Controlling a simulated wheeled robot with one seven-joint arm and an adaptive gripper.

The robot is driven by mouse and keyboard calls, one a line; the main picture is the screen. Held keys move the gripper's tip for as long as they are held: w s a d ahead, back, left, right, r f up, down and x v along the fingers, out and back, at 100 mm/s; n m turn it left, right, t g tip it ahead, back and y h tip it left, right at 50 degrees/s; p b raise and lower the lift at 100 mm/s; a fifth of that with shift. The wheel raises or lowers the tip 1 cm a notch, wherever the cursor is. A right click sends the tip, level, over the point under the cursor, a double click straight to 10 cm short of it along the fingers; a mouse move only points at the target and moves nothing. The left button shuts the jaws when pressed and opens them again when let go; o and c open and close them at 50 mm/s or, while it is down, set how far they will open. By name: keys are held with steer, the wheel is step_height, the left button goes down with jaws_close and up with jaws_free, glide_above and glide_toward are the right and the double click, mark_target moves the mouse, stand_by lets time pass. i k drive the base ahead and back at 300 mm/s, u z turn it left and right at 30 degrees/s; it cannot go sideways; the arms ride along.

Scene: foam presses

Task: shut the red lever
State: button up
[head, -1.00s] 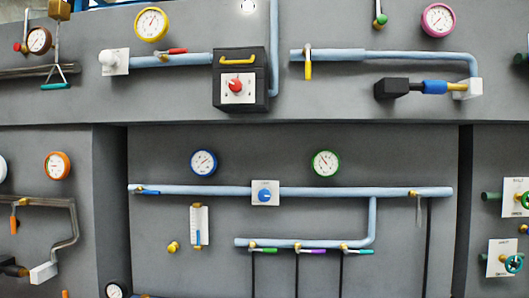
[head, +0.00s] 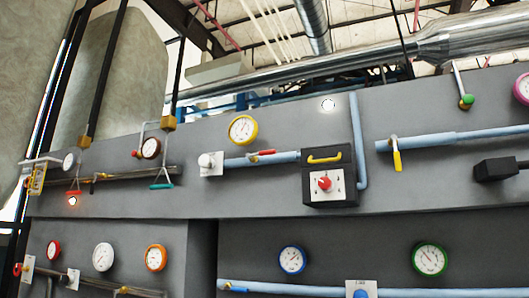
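A red lever (head: 262,153) sits on a blue pipe (head: 240,162) below the yellow-rimmed gauge (head: 243,130), in the head view. It points right, lying nearly along the pipe with a slight upward tilt. Another red handle (head: 74,192) hangs at the bottom of a triangular pull at the left, with a bright red-white glow just below it. A small red part (head: 17,270) shows at the far left edge. The frame does not settle which of these the task means. My gripper is not in view.
Right of the pipe is a black box (head: 330,174) with a yellow handle and red knob. A teal pull (head: 161,186) hangs left of it. A yellow lever (head: 397,160) hangs down at the right. Large tanks (head: 110,80) and silver ducts (head: 330,75) stand behind the grey panel.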

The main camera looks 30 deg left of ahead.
mark_target(262, 153)
steer(key=z, duration=0.5)
steer(key=k, duration=0.2)
steer(key=u, duration=1.95)
